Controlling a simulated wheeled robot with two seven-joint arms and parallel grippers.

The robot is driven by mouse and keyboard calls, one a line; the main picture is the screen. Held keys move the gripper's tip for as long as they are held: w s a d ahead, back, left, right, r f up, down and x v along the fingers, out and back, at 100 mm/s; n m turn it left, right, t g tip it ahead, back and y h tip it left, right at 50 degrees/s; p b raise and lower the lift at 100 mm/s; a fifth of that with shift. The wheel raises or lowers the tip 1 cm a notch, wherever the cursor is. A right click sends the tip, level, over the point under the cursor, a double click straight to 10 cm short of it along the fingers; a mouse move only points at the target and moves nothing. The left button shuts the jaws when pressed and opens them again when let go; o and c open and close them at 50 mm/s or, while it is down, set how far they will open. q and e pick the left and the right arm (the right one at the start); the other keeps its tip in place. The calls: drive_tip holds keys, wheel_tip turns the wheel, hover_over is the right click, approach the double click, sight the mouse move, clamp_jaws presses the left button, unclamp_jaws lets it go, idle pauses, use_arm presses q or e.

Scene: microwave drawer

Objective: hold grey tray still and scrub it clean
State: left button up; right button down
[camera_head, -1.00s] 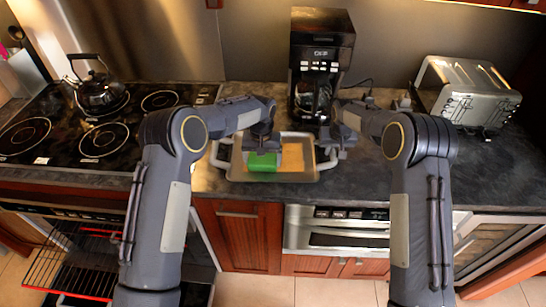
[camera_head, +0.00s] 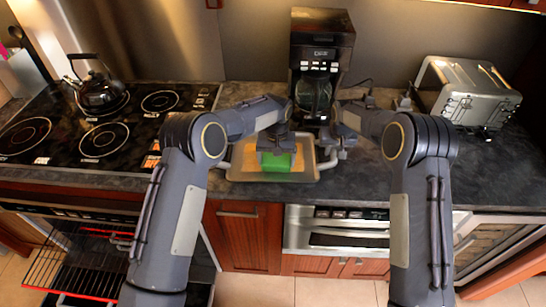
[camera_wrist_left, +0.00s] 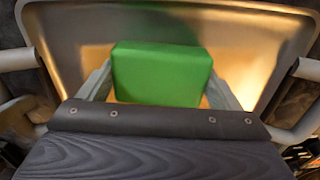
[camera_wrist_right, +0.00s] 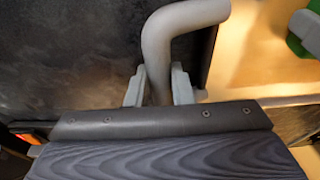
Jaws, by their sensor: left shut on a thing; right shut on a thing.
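The grey tray (camera_head: 240,172) lies on the dark counter in front of the coffee maker, with a bent grey handle at each side. A yellow-orange patch (camera_head: 249,158) covers part of its floor. My left gripper (camera_head: 277,150) is shut on a green block-shaped sponge (camera_head: 278,161) over the middle of the tray; the left wrist view shows the sponge (camera_wrist_left: 160,72) between both fingers. Whether its underside touches the tray is hidden. My right gripper (camera_head: 332,148) is shut on the tray's right handle; the right wrist view shows the handle (camera_wrist_right: 158,50) between its fingers.
The coffee maker (camera_head: 320,45) stands close behind the tray. A toaster (camera_head: 468,92) is at the back right. A stove with a kettle (camera_head: 97,92) is on the left. Below, an oven rack (camera_head: 75,268) sticks out. The counter right of the tray is mostly clear.

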sight(298, 167)
use_arm(q)
drive_tip(key=shift+d+f, duration=0.15)
drive_tip(key=shift+d, duration=2.05)
drive_tip(key=shift+w+d, duration=0.1)
drive_tip(key=shift+d, duration=1.15)
drive_tip(key=o, duration=1.4)
drive_tip(key=shift+d, duration=0.1)
drive_tip(key=shift+r, duration=0.2)
drive_tip(key=shift+d+r, duration=0.2)
drive_tip(key=shift+r, duration=0.2)
drive_tip(key=shift+o, duration=0.3)
drive_tip(key=shift+r, duration=0.45)
